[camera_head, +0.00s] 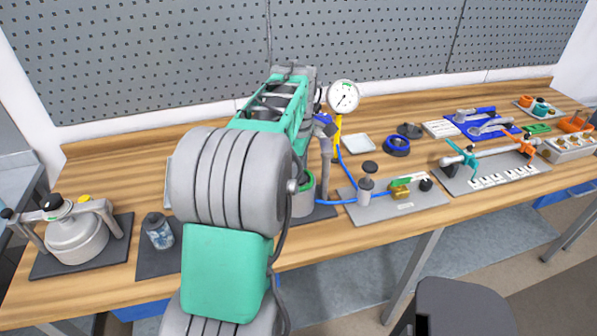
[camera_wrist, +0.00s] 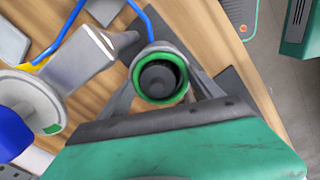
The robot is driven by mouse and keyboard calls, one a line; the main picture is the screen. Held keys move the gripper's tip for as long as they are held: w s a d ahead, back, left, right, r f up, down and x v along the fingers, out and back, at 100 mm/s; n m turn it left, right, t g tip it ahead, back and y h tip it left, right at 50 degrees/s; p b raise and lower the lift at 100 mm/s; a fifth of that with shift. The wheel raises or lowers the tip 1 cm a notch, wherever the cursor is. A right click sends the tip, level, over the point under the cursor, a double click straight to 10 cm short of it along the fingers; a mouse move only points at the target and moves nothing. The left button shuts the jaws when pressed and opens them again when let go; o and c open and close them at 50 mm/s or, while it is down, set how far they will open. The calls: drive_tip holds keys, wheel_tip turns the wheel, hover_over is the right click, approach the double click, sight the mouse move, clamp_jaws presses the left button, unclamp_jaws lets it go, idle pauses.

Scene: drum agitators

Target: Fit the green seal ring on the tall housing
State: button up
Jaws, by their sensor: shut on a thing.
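The green seal ring (camera_wrist: 137,80) is between the fingers of my gripper (camera_wrist: 160,82) in the wrist view, and my gripper is shut on it. A dark round opening with a grey centre shows through the ring. In the head view the ring's green edge (camera_head: 309,181) shows at the top of the grey tall housing (camera_head: 303,204), just right of my arm. The ring looks lined up with the housing top. I cannot tell whether it is seated or just above it. My arm hides most of the housing and my gripper in the head view.
A pressure gauge (camera_head: 343,97) on a yellow stand and a blue hose (camera_head: 348,172) are close to the housing. A plate with a valve (camera_head: 400,191) lies to the right. A jar (camera_head: 158,231) and a clamped pot (camera_head: 77,238) stand left. A pegboard backs the bench.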

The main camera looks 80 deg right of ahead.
drive_tip(key=shift+f, duration=0.1)
drive_tip(key=o, duration=1.4)
wheel_tip(320, 180, up, 8)
